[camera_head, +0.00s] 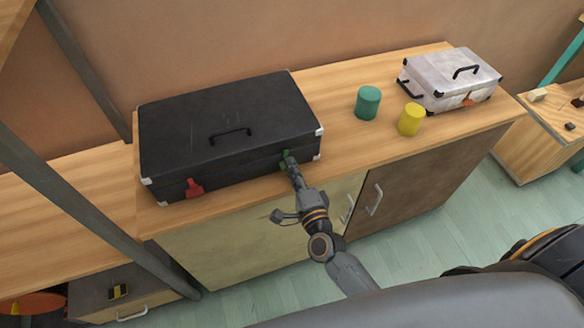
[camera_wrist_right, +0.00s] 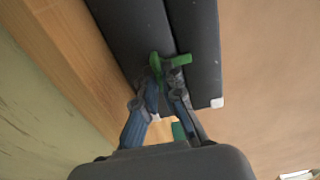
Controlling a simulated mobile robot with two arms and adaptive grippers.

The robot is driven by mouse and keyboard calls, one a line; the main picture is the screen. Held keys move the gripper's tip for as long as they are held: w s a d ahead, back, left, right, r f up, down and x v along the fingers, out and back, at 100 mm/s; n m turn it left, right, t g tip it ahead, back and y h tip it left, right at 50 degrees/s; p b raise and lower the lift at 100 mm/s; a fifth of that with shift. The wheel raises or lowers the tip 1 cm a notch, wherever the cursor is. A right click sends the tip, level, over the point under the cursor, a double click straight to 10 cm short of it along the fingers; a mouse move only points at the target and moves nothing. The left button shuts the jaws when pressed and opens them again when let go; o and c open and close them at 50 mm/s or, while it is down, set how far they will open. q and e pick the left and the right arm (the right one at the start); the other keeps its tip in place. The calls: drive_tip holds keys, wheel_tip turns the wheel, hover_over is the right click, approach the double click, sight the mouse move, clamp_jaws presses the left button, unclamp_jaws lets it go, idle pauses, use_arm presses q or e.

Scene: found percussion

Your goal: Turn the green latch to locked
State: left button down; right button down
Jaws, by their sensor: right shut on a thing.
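A large black case (camera_head: 225,125) with pale corner caps lies closed on the wooden cabinet top. The green latch (camera_head: 285,157) is on its front face, near the right end. A red latch (camera_head: 194,187) is on the same face, near the left end. My right gripper (camera_head: 290,163) is at the green latch. In the right wrist view, its two fingers (camera_wrist_right: 166,98) are shut on the green latch (camera_wrist_right: 158,65), whose handle points across the seam between lid and body. The fingers hide part of the latch. My left gripper is not in view.
A green cylinder (camera_head: 368,102) and a yellow cylinder (camera_head: 410,119) stand right of the black case. A white case (camera_head: 455,79) sits beyond them. A grey post (camera_head: 90,210) crosses the left side. The cabinet top (camera_head: 340,140) between black case and cylinders is clear.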

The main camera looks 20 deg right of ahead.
drive_tip(key=c, duration=1.5)
unclamp_jaws()
drive_tip(key=s, duration=1.2)
drive_tip(key=shift+d, duration=0.2)
